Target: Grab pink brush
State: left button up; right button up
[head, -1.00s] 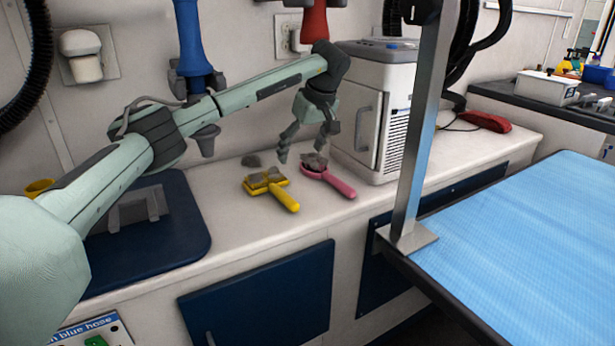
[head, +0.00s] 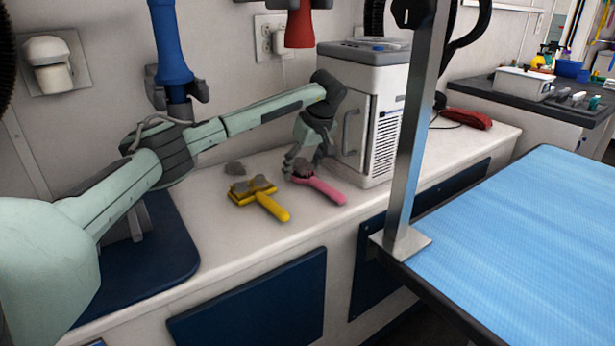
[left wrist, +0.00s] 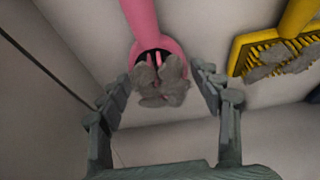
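The pink brush (head: 325,190) lies on the white counter, its handle pointing toward the counter's front edge. In the left wrist view its pink head (left wrist: 148,48) carries grey fur clumps (left wrist: 160,82). My left gripper (head: 303,168) is low over the brush's head end. In the left wrist view the left gripper's fingers (left wrist: 165,95) are spread, one on each side of the fur and head, with gaps visible on both sides. My right gripper is not in view.
A white cabinet unit (head: 372,120) stands close on the right. A metal post (head: 408,170) and blue table (head: 520,250) are nearer right.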

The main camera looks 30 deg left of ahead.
pick_arm(q)
jog(key=c, duration=0.7)
jog(key=shift+c, duration=0.3)
